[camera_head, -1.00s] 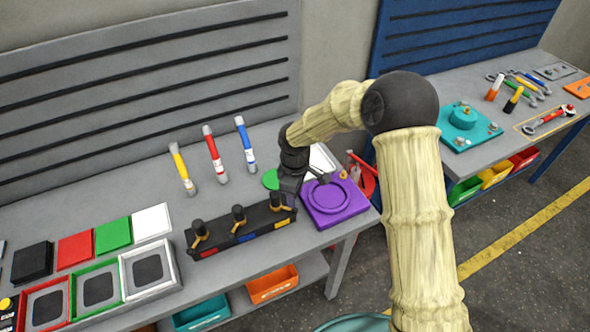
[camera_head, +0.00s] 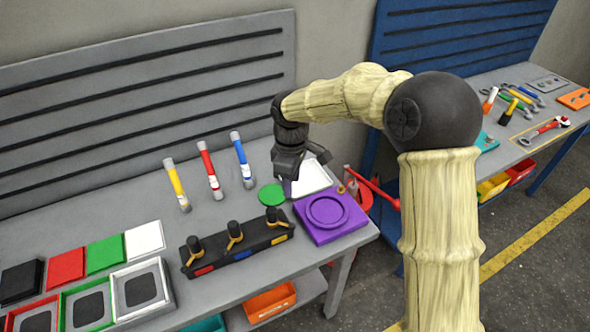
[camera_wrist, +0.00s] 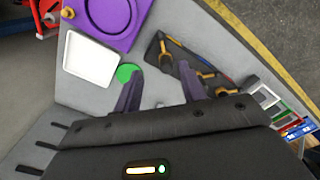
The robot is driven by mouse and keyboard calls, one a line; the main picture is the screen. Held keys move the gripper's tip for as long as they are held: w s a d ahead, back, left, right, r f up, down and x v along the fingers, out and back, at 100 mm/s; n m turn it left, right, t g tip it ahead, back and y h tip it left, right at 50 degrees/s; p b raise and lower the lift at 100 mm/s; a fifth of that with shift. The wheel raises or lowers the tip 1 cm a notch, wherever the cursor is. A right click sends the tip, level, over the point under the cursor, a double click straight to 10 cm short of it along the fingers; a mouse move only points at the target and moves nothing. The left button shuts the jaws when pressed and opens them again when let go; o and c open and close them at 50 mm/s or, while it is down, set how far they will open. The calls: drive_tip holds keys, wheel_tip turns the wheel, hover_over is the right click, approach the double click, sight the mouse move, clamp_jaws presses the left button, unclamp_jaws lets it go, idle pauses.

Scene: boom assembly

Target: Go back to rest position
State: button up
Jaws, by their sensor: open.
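My gripper (camera_head: 287,187) hangs above the grey workbench (camera_head: 225,232), over the area between the green disc (camera_head: 272,195) and the white tray (camera_head: 312,177). In the wrist view my gripper (camera_wrist: 160,92) has its two fingers apart with nothing between them. The purple plate (camera_head: 328,214) with a round ring lies on the bench just right of the gripper and also shows in the wrist view (camera_wrist: 112,22). A black holder (camera_head: 237,245) with several dark knobs stands in front of the gripper.
Yellow, red and blue markers (camera_head: 210,170) stand left of my gripper. Coloured square pads (camera_head: 104,253) and framed trays (camera_head: 140,290) lie at the bench's left. A red object (camera_head: 365,190) is beyond the right edge. A second bench (camera_head: 510,150) with tools stands at right.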

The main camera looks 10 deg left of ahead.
drive_tip(key=s+d+m+t, duration=0.1)
drive_tip(key=s+d+m, duration=0.3)
drive_tip(key=d, duration=0.5)
drive_tip(key=s+d+m, duration=0.5)
drive_tip(key=d+m, duration=0.2)
drive_tip(key=d, duration=0.3)
drive_tip(key=s+d+m+t, duration=0.1)
drive_tip(key=s+d+m, duration=0.4)
drive_tip(key=d, duration=0.4)
drive_tip(key=shift+s+d+f+m+t, duration=0.2)
drive_tip(key=shift+s+m+t, duration=0.1)
drive_tip(key=shift+m, duration=0.1)
